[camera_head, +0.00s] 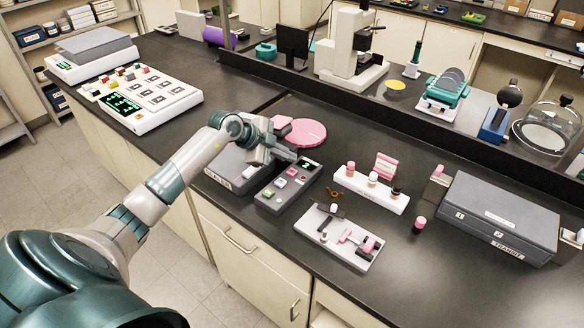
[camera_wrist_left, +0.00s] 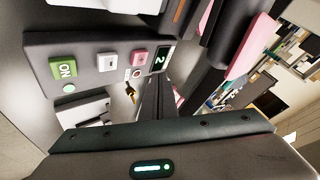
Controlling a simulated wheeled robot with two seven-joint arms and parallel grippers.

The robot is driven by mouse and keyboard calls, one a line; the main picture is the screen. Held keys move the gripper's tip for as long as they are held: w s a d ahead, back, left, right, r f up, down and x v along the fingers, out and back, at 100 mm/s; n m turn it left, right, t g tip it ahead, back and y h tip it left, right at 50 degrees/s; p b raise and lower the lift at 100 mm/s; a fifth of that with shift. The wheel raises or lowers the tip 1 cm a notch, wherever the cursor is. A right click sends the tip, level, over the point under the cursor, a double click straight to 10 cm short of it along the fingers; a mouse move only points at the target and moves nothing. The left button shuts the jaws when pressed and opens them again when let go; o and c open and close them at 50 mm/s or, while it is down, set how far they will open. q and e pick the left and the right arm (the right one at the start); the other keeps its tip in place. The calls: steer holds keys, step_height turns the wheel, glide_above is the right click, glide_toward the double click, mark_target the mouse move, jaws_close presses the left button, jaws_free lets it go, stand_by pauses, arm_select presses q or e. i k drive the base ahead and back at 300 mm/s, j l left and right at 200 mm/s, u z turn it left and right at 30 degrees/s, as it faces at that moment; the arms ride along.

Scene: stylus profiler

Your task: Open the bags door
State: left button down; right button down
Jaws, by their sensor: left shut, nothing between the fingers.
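No door marked as the bags door can be made out. Below the black counter, the beige cabinet front has a drawer (camera_head: 240,243) with a bar handle and a door with an upright handle (camera_head: 294,308) near the bottom edge; both look closed. My left gripper (camera_head: 286,153) is above the counter, over the back of a grey control box (camera_head: 272,197). Its fingers are together and empty. In the left wrist view the shut fingers (camera_wrist_left: 157,95) point toward the control box panel (camera_wrist_left: 95,45), with its green ON button and small display. I cannot tell whether they touch it.
A grey box (camera_head: 235,172) and a pink disc (camera_head: 303,133) lie close to the gripper. A white tray of small parts (camera_head: 340,245), a white rack (camera_head: 370,192) and a grey TRANSIT case (camera_head: 500,215) stand to the right. Floor (camera_head: 60,180) is clear at left.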

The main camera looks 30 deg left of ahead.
mark_target(285, 304)
steer(key=u, duration=1.5)
